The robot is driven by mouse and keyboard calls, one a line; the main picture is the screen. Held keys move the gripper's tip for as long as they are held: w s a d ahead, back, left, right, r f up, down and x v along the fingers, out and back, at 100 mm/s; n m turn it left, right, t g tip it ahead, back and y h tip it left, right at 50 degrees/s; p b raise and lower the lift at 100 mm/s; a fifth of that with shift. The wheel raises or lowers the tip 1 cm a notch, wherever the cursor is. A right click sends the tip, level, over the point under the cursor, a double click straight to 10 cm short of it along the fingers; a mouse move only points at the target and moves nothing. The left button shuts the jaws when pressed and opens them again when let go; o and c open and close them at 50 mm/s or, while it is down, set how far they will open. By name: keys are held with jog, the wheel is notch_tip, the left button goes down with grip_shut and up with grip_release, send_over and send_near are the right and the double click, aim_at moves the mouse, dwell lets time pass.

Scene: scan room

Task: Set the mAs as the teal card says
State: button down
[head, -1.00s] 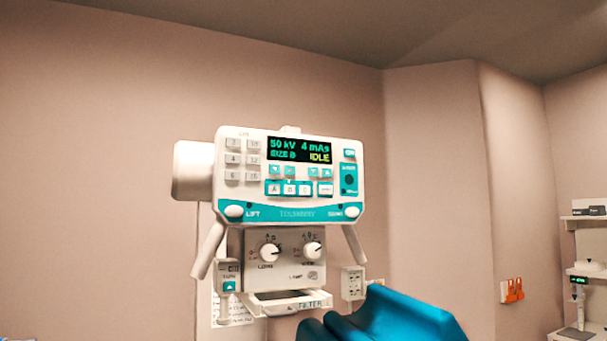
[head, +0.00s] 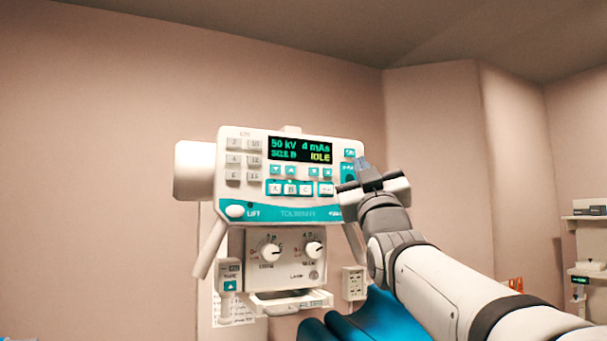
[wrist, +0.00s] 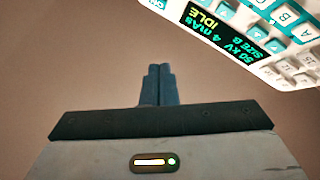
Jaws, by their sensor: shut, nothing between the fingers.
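The white and teal X-ray control head (head: 230,190) hangs in front of the wall. Its display (head: 300,149) reads 50 kV, 4 mAs, SIZE B and IDLE; it also shows in the wrist view (wrist: 222,32). Below the display are small teal arrow buttons (head: 321,172), in two pairs. My gripper (head: 362,166) is shut and empty, in front of the panel's right edge, covering part of the controls there. In the wrist view its fingers (wrist: 158,84) are together, pointing at bare wall, apart from the panel. I cannot make out a teal card.
Two knobs (head: 313,250) sit on a lower box under the panel, with a filter tray (head: 290,302) beneath. A blue cushioned thing (head: 345,325) stands below my arm. Shelves (head: 585,228) are at the far right. The wall left of the head is clear.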

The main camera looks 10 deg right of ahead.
aim_at(327, 173)
jog(key=shift+w+a+p, duration=0.45)
jog(key=shift+w+p, duration=0.25)
jog(key=shift+w, duration=0.7)
jog(key=shift+w+a+p, duration=0.5)
jog(key=shift+w+p, duration=0.2)
jog(key=shift+w, duration=0.7)
jog(key=shift+w+a+p, duration=0.45)
jog(key=shift+w+p, duration=0.25)
jog(key=shift+w, duration=0.7)
jog(key=shift+w+a, duration=0.15)
jog(key=shift+w, duration=0.3)
jog(key=shift+w+a, duration=0.1)
jog(key=shift+w, duration=0.25)
jog(key=shift+b, duration=0.35)
jog(key=shift+s+d+b, duration=0.25)
jog(key=shift+s+b, duration=0.45)
jog(key=shift+s, duration=0.05)
